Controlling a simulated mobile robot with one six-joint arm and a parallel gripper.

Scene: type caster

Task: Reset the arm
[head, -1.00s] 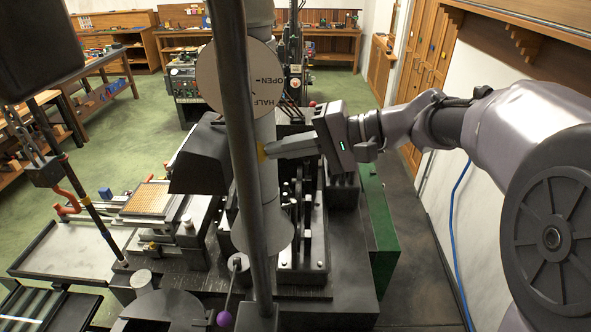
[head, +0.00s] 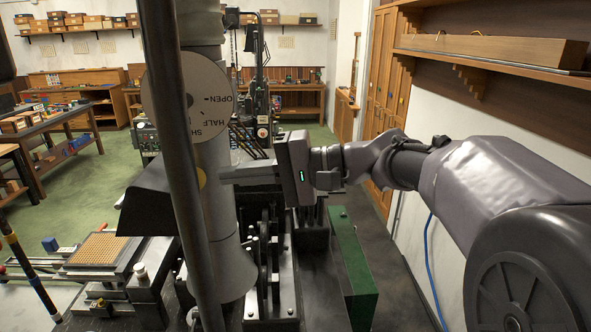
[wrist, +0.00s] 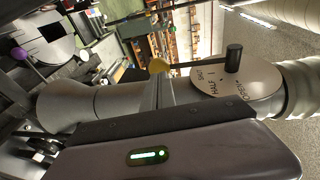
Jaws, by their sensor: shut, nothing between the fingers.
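My gripper (head: 224,176) is shut and empty. In the head view my arm reaches in from the right, and the fingers point left at the grey vertical pipe (head: 213,140). The fingertips appear at the pipe's edge; I cannot tell whether they touch it. A pale round dial (head: 215,97) marked OPEN, HALF and SHUT sits on the pipe above the fingers. My gripper's dark body fills the bottom of the wrist view.
A dark machine (head: 265,270) with upright levers stands below the gripper. A green panel (head: 352,262) is to its right. A wall shelf (head: 490,62) runs above my arm. A blue cable (head: 430,270) hangs along the right wall. Green floor is open at the back left.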

